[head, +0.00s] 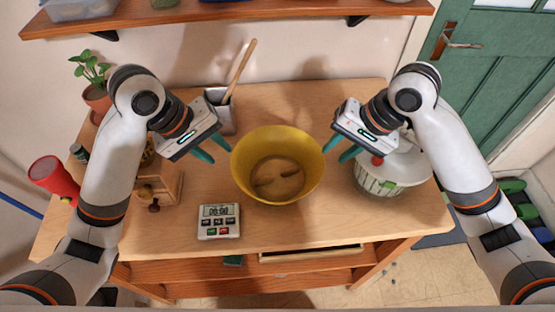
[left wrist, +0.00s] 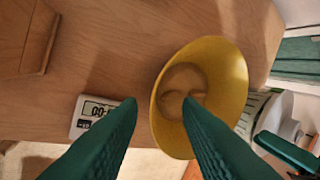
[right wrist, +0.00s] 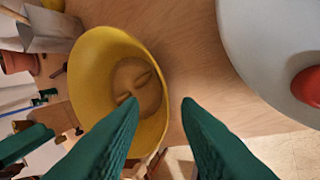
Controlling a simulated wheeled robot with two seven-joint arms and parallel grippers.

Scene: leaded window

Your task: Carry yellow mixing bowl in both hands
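The yellow mixing bowl (head: 243,164) appears to stand upright on the wooden table, near its middle. It also shows in the left wrist view (left wrist: 228,75) and the right wrist view (right wrist: 88,75). My left gripper (head: 221,156) is open just left of the bowl's rim; its green fingers are spread, with one overlapping the bowl in the left wrist view. My right gripper (head: 334,155) is open just right of the rim, fingers spread and empty. I cannot tell whether any fingertip touches the bowl or how high the fingers are above the rim.
A digital timer (head: 219,222) lies front left of the bowl. A metal pot with a wooden spoon (head: 240,68) stands behind my left gripper. A white ribbed container (head: 392,172) with a red knob is under my right arm. A wooden box (head: 165,182) is at left. A shelf (head: 230,12) hangs behind.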

